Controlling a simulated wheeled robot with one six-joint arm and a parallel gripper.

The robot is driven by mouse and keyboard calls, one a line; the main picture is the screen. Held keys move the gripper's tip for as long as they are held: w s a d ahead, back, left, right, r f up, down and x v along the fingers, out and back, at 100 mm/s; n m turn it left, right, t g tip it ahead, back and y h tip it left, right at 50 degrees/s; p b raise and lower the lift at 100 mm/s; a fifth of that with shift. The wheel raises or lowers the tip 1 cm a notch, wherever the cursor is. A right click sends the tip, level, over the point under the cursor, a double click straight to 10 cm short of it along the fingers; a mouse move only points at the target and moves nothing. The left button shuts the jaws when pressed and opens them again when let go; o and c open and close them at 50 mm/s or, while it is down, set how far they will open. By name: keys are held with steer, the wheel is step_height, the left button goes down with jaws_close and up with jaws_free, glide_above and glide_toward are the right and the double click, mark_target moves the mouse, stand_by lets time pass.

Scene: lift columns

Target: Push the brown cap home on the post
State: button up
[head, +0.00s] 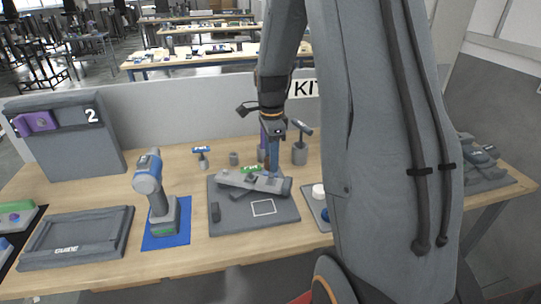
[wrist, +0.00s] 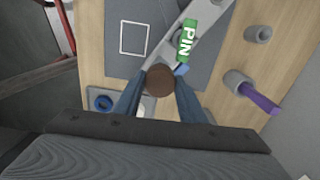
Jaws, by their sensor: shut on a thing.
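The brown cap (wrist: 160,80) is between the two blue-grey fingers of my gripper (wrist: 158,92) in the wrist view, and my gripper is shut on it. The cap's round top faces the camera, over the end of a grey bar-like part (wrist: 165,45). The post is not visible, so I cannot tell how the cap sits on it. In the head view, my gripper (head: 272,170) points down at the grey part (head: 240,182) on the dark mat (head: 225,222). The cap is not clear there.
A green PIN tag (wrist: 187,40) lies close beside the cap. A grey cup with a purple rod (wrist: 262,98) stands to the right. A blue power drill (head: 150,175), GUIDE tray (head: 75,240) and grey box marked 2 (head: 70,150) stand left. Bare table shows between them.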

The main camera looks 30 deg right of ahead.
steer(key=shift+f, duration=0.3)
steer(key=shift+f+b, duration=0.35)
steer(key=shift+f, duration=1)
stand_by(0.9)
steer(key=shift+s+f, duration=0.1)
steer(key=shift+f, duration=0.1)
stand_by(2.0)
steer(key=o, duration=1.6)
steer(key=shift+r+p, duration=1)
steer(key=shift+r, duration=0.15)
steer(key=shift+r+p, duration=1.65)
steer(key=shift+r, duration=0.8)
